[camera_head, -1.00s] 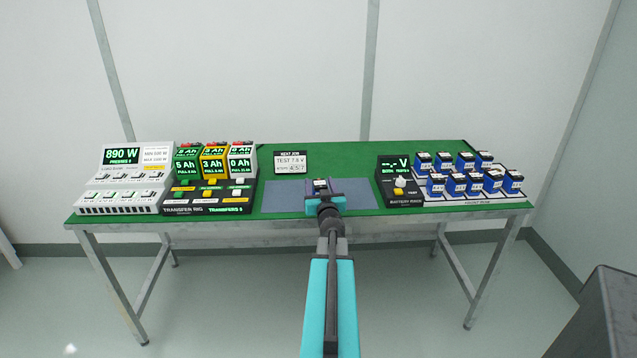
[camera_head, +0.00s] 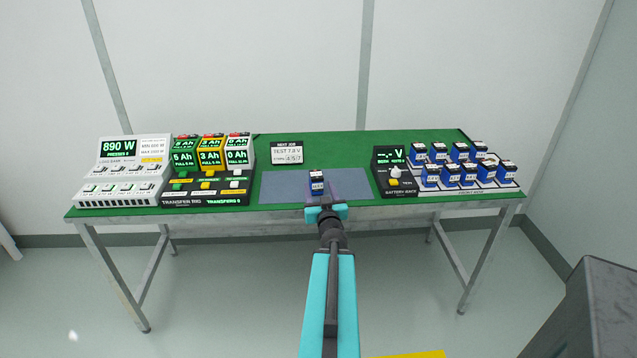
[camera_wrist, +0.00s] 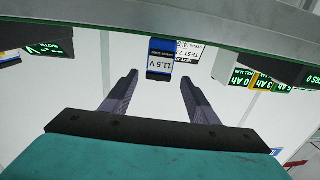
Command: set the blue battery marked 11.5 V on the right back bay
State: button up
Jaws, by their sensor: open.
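The blue battery (camera_head: 317,184) stands on the grey-blue mat (camera_head: 282,188) near the middle of the table. In the wrist view, which is upside down, the battery (camera_wrist: 160,62) shows its 11.5 V label. My gripper (camera_head: 326,202) is open at the front edge of the mat, just in front of the battery. In the wrist view, the two fingers (camera_wrist: 160,78) are spread wide with nothing held between them, and the battery appears beyond their tips. I cannot tell which place is the right back bay.
A small job sign (camera_head: 287,152) stands behind the mat. The transfer rig (camera_head: 205,198) and the load bank (camera_head: 122,178) are at the left.

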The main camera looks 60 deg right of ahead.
jog(key=shift+p+v, duration=1.25)
jog(key=shift+p, duration=2.6)
jog(key=shift+s+f, duration=0.1)
jog(key=shift+s, duration=0.05)
